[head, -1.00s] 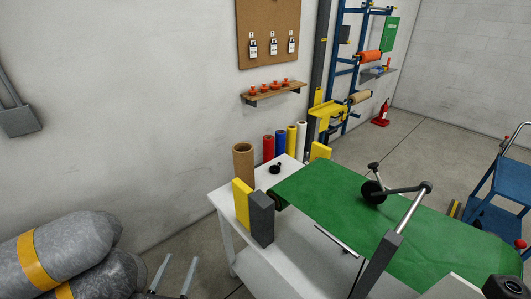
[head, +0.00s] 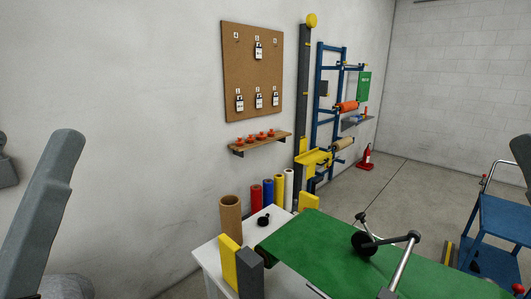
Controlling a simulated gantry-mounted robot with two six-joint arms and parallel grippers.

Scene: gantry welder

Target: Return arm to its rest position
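A grey arm link (head: 45,210) that looks like part of my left arm stands tilted at the left edge of the head view. A dark grey rounded part (head: 523,155) shows at the right edge and may be part of my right arm. Neither gripper shows in the head view, so I cannot see whether they are open or what they hold.
A white bench (head: 207,257) carries a green sheet (head: 310,245), a brown tube (head: 230,218), a yellow block (head: 230,258) and a dark grey block (head: 250,272). A pegboard (head: 253,75) with several padlocks hangs above a small shelf (head: 262,145). A blue cart (head: 500,218) stands right.

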